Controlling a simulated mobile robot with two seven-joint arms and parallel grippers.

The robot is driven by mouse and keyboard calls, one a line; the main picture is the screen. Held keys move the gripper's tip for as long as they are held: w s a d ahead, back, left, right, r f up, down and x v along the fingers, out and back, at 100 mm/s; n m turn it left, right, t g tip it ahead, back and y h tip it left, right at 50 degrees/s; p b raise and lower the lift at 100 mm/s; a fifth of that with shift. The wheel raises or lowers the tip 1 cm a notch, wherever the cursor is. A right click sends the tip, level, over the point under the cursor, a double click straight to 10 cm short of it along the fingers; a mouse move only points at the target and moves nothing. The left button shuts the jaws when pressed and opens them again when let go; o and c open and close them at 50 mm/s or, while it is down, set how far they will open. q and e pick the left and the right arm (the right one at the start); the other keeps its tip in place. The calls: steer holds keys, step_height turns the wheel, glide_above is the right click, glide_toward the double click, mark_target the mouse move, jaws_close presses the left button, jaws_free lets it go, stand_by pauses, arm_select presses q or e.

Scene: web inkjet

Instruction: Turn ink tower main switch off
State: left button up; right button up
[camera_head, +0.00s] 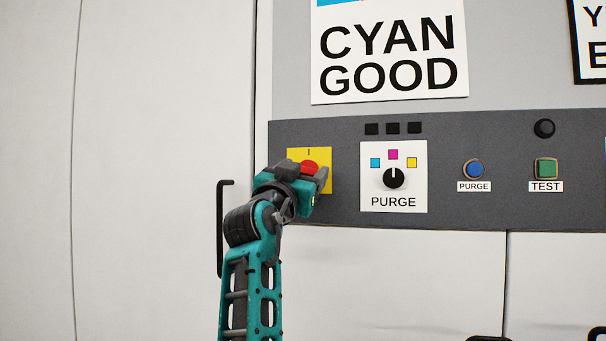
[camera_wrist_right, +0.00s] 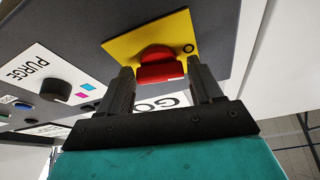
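The main switch is a red knob (camera_head: 310,167) on a yellow plate (camera_head: 325,152) at the left end of the dark control panel. An "I" mark shows at the plate's top in the head view. In the right wrist view, the red knob (camera_wrist_right: 158,66) sticks out from the yellow plate (camera_wrist_right: 122,52), with an "O" mark to its right. My right gripper (camera_head: 302,176) is at the switch and partly covers it. In the wrist view its fingers (camera_wrist_right: 161,78) are apart, one on each side of the knob, with visible gaps. My left gripper is not in view.
Right of the switch on the panel (camera_head: 455,135) are a black purge dial (camera_head: 394,178), a blue button (camera_head: 474,169), a green test button (camera_head: 546,169) and a black knob (camera_head: 544,128). A black handle (camera_head: 220,228) stands out from the white cabinet left of my arm.

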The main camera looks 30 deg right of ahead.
steer(key=c, duration=0.7)
steer(key=shift+r+n+t+y+p, duration=0.2)
steer(key=shift+n+t+y+p, duration=0.1)
steer(key=shift+n+p, duration=1.05)
steer(key=shift+n, duration=0.05)
steer(key=shift+d+n+t+p, duration=0.1)
steer(key=shift+n+t+p, duration=0.2)
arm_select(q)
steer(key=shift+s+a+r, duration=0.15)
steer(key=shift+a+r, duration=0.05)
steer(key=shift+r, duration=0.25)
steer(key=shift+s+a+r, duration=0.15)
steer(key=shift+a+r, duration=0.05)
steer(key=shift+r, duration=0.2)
arm_select(e)
steer(key=shift+f+n+y, duration=0.2)
steer(key=shift+n+y, duration=0.1)
steer(key=o, duration=1)
steer(key=shift+o, duration=0.2)
steer(key=shift+s+f, duration=0.1)
steer(key=shift+f, duration=0.05)
